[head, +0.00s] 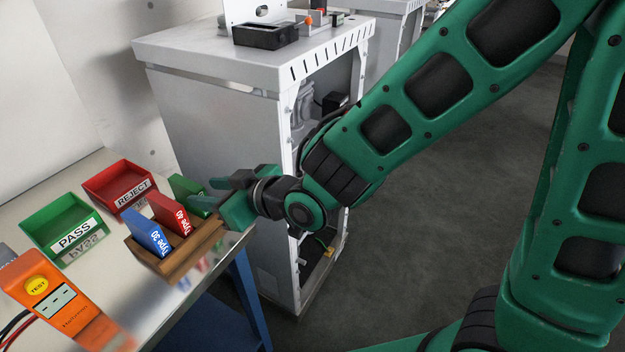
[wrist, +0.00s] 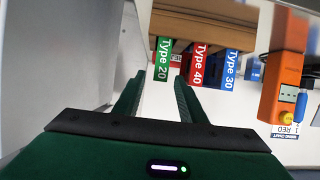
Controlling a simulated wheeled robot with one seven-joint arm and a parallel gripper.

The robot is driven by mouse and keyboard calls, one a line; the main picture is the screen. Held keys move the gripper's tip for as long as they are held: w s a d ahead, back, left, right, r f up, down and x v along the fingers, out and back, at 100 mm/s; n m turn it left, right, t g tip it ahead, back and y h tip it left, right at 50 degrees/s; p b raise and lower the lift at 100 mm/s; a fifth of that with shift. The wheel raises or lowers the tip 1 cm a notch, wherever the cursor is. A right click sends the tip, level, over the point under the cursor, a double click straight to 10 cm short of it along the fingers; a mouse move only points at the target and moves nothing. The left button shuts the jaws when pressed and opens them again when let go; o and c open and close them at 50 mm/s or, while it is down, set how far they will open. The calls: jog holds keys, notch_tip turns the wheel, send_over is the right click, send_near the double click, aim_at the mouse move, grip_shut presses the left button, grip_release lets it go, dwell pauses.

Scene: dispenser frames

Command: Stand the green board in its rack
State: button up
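The green board, labelled Type 20 (wrist: 163,58), stands in an end slot of the brown wooden rack (wrist: 215,22). In the head view the green board (head: 186,187) is at the rack's far end, partly hidden by the red board and my gripper. The rack (head: 190,255) sits near the table's edge. My gripper (head: 218,195) is open beside the green board. In the wrist view its two fingers (wrist: 160,80) are apart, with the board's outer end near the gap between their tips. I see no contact, and cannot tell how deep the board sits.
A red Type 40 board (head: 171,213) and a blue Type 30 board (head: 146,232) stand in the same rack. A green PASS bin (head: 50,215), a red REJECT bin (head: 112,182) and an orange tester (head: 50,290) are on the table. A grey cabinet (head: 225,120) stands close behind my gripper.

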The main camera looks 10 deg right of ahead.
jog(key=w+d+f+m+g+h, duration=0.1)
jog(key=w+d+m+h, duration=0.2)
jog(key=d, duration=1.3)
jog(key=w+d+f+m+h, duration=0.1)
jog(key=d+m+h, duration=0.4)
jog(key=d, duration=1)
jog(key=s+d+m+g+h, duration=0.35)
jog(key=s+d, duration=0.65)
jog(key=d, duration=0.5)
jog(key=s+d+r+m+g, duration=0.1)
jog(key=s+d+m+g, duration=0.1)
jog(key=s, duration=0.5)
jog(key=s+d+r+m+g+y, duration=0.1)
jog(key=s+d+m+g, duration=0.1)
jog(key=s, duration=0.5)
jog(key=shift+s+d+m, duration=0.25)
jog(key=shift+d+m, duration=0.2)
jog(key=shift+d, duration=0.05)
jog(key=shift+y, duration=0.25)
